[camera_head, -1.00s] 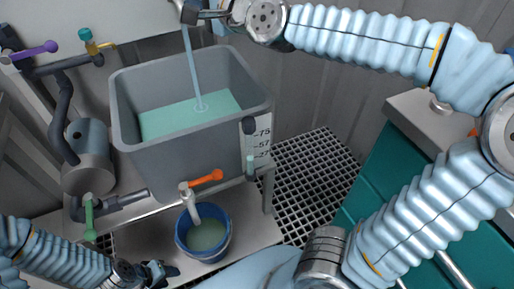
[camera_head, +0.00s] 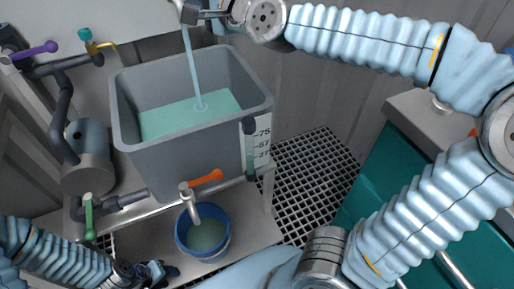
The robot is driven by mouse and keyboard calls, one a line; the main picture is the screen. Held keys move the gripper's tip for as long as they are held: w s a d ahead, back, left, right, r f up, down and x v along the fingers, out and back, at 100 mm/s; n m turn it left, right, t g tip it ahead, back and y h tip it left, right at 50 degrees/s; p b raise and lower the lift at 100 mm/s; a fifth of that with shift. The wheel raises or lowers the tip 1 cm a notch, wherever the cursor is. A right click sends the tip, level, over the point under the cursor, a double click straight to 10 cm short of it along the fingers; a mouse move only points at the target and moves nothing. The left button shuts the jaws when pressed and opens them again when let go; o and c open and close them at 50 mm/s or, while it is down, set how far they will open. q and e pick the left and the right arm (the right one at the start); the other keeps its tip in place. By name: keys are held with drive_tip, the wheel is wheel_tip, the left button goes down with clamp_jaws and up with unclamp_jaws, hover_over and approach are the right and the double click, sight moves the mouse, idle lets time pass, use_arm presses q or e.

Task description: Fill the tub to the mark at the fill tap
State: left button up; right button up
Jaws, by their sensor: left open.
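The grey tub (camera_head: 190,160) stands on the bench at the left with teal liquid (camera_head: 185,115) in it. A stream (camera_head: 191,65) falls from the fill tap (camera_head: 189,13) at the top edge into the liquid. A marked scale (camera_head: 262,145) with a sight tube (camera_head: 250,150) is on the tub's right front corner. The tube's lower part looks teal; the exact level is too small to read. My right gripper (camera_head: 207,14) is at the tap, partly cut off; its finger gap does not show clearly. My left gripper (camera_head: 168,272) is open and empty, low in front of the bench.
A blue bucket (camera_head: 183,240) holding greenish liquid stands under the spout (camera_head: 190,205) with an orange handle (camera_head: 206,178). A green-handled valve (camera_head: 89,215), a purple handle (camera_head: 38,50) and pipes are at the left. Teal cabinets (camera_head: 400,160) stand at the right, beyond a floor grating (camera_head: 310,180).

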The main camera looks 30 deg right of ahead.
idle(0.3)
clamp_jaws()
drive_tip(key=w+d+f+m+g+b, duration=0.1)
drive_tip(key=d+f+m+g, duration=0.3)
drive_tip(key=m, duration=0.4)
wheel_tip(320, 180, up, 4)
drive_tip(key=d+m+t+y+b, duration=0.1)
drive_tip(key=d+m+y, duration=0.1)
drive_tip(key=m+y, duration=0.4)
drive_tip(key=p+x, duration=0.1)
drive_tip(key=x, duration=1.2)
drive_tip(key=shift+r, duration=0.15)
